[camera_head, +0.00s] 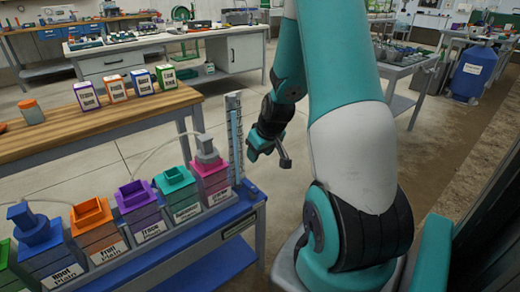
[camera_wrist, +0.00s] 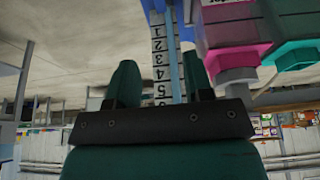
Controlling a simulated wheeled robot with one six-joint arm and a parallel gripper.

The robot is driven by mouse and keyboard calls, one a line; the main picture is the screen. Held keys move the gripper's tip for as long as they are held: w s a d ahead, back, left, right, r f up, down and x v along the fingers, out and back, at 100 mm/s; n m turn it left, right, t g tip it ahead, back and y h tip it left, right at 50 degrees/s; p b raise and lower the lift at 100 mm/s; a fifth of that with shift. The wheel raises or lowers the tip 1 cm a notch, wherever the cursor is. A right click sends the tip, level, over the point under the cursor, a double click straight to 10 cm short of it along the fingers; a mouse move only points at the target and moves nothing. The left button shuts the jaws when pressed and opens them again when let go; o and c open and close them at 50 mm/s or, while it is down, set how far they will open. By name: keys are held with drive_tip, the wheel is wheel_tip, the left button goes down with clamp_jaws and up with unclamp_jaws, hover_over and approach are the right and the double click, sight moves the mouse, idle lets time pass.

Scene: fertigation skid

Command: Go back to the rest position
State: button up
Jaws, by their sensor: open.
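My gripper (camera_head: 268,155) hangs from my teal and white arm in the head view, to the right of the blue skid bench and over the floor. In the upside-down wrist view, my gripper (camera_wrist: 160,88) shows two teal fingers set apart with nothing between them. Behind the fingers stands a clear measuring column (camera_wrist: 165,50) with a numbered scale. The same column (camera_head: 234,135) stands at the right end of the bench in the head view, left of my gripper and apart from it.
The blue bench (camera_head: 190,248) holds a row of coloured tanks, with a pink-topped tank (camera_head: 211,180) nearest the column. A wooden table (camera_head: 90,133) behind it holds several labelled boxes. A grey-white workbench (camera_head: 240,52) and a blue barrel (camera_head: 473,74) stand farther off. Floor between them is clear.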

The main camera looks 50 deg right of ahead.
drive_tip(key=shift+a+r, duration=0.1)
drive_tip(key=shift+r, duration=0.05)
idle(0.5)
drive_tip(key=a+r+n+y, duration=0.2)
drive_tip(key=a+r, duration=0.3)
drive_tip(key=a, duration=0.6)
drive_tip(key=a+r+n+y, duration=0.2)
drive_tip(key=a+r, duration=0.3)
drive_tip(key=a, duration=0.6)
drive_tip(key=s+a+r+n+g+y, duration=0.1)
drive_tip(key=s+a+r+n+g, duration=0.45)
drive_tip(key=s+a, duration=1)
wheel_tip(320, 180, up, 20)
drive_tip(key=t+p, duration=0.1)
drive_tip(key=p, duration=1.7)
drive_tip(key=shift+d, duration=0.4)
